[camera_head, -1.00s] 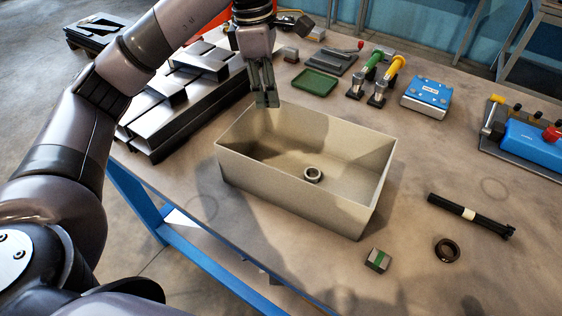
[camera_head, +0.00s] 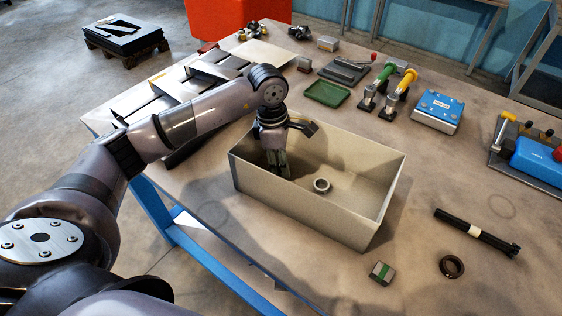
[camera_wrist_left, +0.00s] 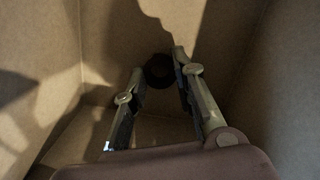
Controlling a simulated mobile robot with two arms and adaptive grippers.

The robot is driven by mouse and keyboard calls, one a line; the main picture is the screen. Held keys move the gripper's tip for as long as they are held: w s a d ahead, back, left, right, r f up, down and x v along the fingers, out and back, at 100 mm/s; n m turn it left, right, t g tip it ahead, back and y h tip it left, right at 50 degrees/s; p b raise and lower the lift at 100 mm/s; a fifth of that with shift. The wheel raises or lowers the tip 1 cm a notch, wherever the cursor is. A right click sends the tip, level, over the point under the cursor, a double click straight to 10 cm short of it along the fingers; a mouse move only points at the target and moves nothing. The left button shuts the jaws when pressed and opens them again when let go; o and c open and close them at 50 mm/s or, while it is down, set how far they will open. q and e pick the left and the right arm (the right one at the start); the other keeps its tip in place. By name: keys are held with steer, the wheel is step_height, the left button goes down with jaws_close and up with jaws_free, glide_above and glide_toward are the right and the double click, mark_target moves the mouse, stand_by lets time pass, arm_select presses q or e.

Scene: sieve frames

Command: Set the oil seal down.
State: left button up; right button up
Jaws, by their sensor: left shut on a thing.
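My left gripper (camera_head: 279,170) is down inside the beige bin (camera_head: 300,205), near its left end. It is shut on the oil seal (camera_wrist_left: 159,70), a small dark round piece that shows between the fingertips in the left wrist view, in shadow. The seal cannot be made out in the head view. Whether it touches the bin floor is not clear. A grey metal ring (camera_head: 322,185) lies on the bin floor to the right of the gripper. My right gripper is not in view.
A dark ring (camera_head: 452,266), a black shaft (camera_head: 476,232) and a small green-striped block (camera_head: 381,272) lie right of the bin. A green tray (camera_head: 327,93) and a blue box (camera_head: 437,108) stand behind it. Metal channels (camera_head: 235,65) lie at the left.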

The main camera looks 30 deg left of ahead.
arm_select(q)
steer(key=shift+f, duration=0.45)
steer(key=shift+f, duration=0.2)
steer(key=o, duration=0.9)
steer(key=shift+o, duration=0.2)
steer(key=shift+r, duration=0.15)
